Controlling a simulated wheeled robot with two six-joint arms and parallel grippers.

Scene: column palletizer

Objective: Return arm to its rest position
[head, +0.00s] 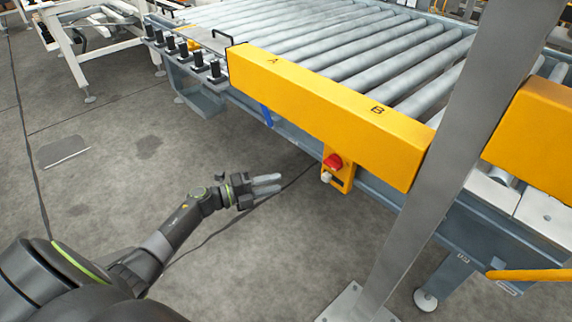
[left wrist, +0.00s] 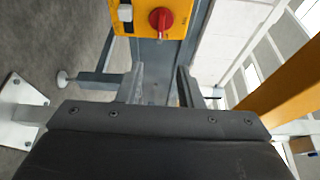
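My left arm comes in from the lower left in the head view and is stretched out over the bare floor. Its gripper (head: 274,184) is in front of the conveyor, left of the yellow control box (head: 338,172). In the left wrist view the two fingers of the gripper (left wrist: 161,88) stand apart with nothing held between them. The control box (left wrist: 147,20), with its red knob (left wrist: 161,19), shows beyond the fingers there. My right gripper is in neither view.
The roller conveyor (head: 345,42) has a yellow front beam (head: 318,108) marked A and B. A grey metal post (head: 440,165) rises at the right from a base plate. A white frame (head: 72,52) stands at the upper left. The floor (head: 110,185) around my left arm is clear.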

